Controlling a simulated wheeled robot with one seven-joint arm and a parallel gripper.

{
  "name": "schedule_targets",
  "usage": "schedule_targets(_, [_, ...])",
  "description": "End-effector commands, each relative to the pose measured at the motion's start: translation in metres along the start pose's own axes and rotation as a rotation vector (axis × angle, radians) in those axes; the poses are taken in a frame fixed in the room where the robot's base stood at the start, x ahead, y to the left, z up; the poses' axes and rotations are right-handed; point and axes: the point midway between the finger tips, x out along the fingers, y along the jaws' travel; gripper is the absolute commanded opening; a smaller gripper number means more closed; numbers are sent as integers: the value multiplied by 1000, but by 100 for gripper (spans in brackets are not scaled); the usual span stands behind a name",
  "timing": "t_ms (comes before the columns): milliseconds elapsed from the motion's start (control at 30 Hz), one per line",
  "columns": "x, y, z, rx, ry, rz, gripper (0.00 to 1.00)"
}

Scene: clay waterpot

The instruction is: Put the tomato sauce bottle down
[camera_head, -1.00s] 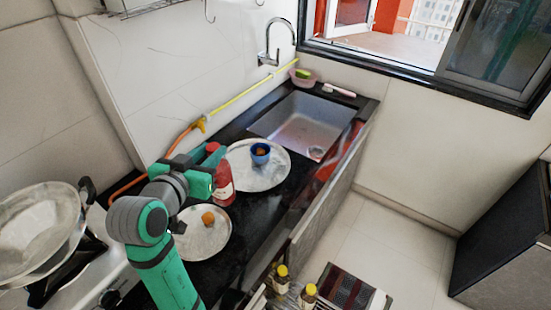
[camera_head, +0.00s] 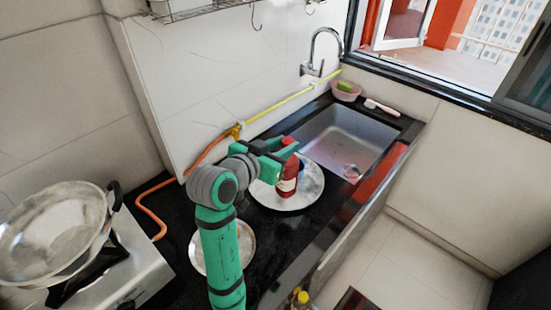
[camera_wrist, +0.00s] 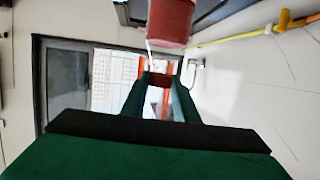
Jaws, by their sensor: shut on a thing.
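The tomato sauce bottle (camera_head: 287,184) is red with a pale label and a red cap. It hangs upright from my gripper (camera_head: 284,148), which is shut on its upper part. In the head view the bottle overlaps the far round plate (camera_head: 314,196). I cannot tell whether its base touches the plate or is above it. In the wrist view the red bottle (camera_wrist: 170,20) fills the top middle, and red shows between the fingertips of my gripper (camera_wrist: 160,82).
A blue cup (camera_head: 301,167) is mostly hidden behind the bottle. A nearer plate (camera_head: 247,245) is partly behind my arm. The sink (camera_head: 345,140) lies beyond, and a stove with a pan (camera_head: 55,225) stands left. Dark counter is bare between the plates and the front edge.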

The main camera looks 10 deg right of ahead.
Motion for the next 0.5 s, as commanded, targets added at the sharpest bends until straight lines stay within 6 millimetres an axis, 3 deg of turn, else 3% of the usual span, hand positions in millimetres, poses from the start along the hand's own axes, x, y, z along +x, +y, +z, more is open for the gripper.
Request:
schedule_targets(300, [42, -51, 15, -1, 0, -2, 0])
schedule_targets(500, [65, -72, 42, -1, 1, -3, 0])
